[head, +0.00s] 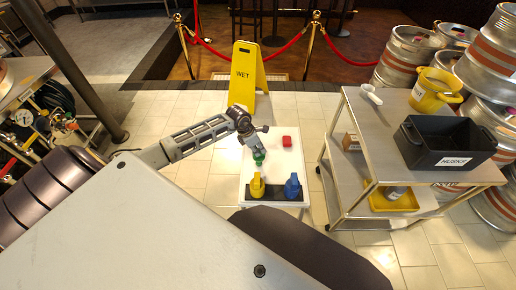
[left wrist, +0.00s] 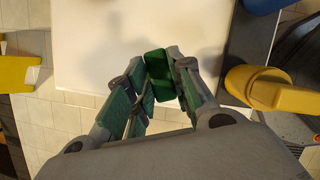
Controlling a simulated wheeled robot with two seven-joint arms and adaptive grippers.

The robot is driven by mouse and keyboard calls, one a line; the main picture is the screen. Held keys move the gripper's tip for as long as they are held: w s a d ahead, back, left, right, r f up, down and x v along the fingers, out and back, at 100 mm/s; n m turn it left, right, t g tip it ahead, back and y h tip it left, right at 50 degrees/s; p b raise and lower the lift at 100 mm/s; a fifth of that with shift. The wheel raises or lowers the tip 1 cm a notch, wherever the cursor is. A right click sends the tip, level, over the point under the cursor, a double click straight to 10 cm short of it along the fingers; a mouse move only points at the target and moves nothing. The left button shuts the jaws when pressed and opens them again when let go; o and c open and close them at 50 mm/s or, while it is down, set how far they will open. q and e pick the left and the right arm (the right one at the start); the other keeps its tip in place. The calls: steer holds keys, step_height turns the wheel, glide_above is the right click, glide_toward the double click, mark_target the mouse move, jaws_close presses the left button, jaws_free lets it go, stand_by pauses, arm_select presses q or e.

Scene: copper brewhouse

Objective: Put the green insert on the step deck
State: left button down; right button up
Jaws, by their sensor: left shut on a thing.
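My left gripper (head: 258,152) is shut on the green insert (head: 260,158). In the left wrist view the insert (left wrist: 160,78) is a small green block between the fingertips (left wrist: 158,88). It is over the white top of a low stand (head: 268,129), which I take to be the step deck; this top also fills the upper middle of the left wrist view (left wrist: 110,40). I cannot tell whether the insert touches it. A red block (head: 287,141) lies on the white top, right of the gripper. My right gripper is not in view.
A yellow piece (head: 257,187) and a blue piece (head: 292,188) stand on the dark front strip (head: 274,196). A yellow wet-floor sign (head: 243,80) stands behind the stand. A steel cart (head: 375,158) with a black bin (head: 445,143) and yellow bucket (head: 432,92) is at right.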

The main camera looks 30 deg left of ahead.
arm_select(q)
steer(key=c, duration=1.7)
jaws_free()
steer(key=shift+f, duration=0.1)
steer(key=o, duration=0.4)
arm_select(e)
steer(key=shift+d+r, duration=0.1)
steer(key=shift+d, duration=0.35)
arm_select(q)
steer(key=shift+o, duration=0.2)
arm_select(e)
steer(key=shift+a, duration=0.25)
arm_select(q)
steer(key=shift+s+a+r, duration=0.1)
steer(key=shift+a+r, duration=0.05)
steer(key=shift+r, duration=0.5)
steer(key=v, duration=0.3)
steer(key=shift+s+r+p, duration=0.15)
steer(key=shift+r+p, duration=0.2)
steer(key=shift+p, duration=0.05)
steer(key=v, duration=0.7)
steer(key=shift+p, duration=0.3)
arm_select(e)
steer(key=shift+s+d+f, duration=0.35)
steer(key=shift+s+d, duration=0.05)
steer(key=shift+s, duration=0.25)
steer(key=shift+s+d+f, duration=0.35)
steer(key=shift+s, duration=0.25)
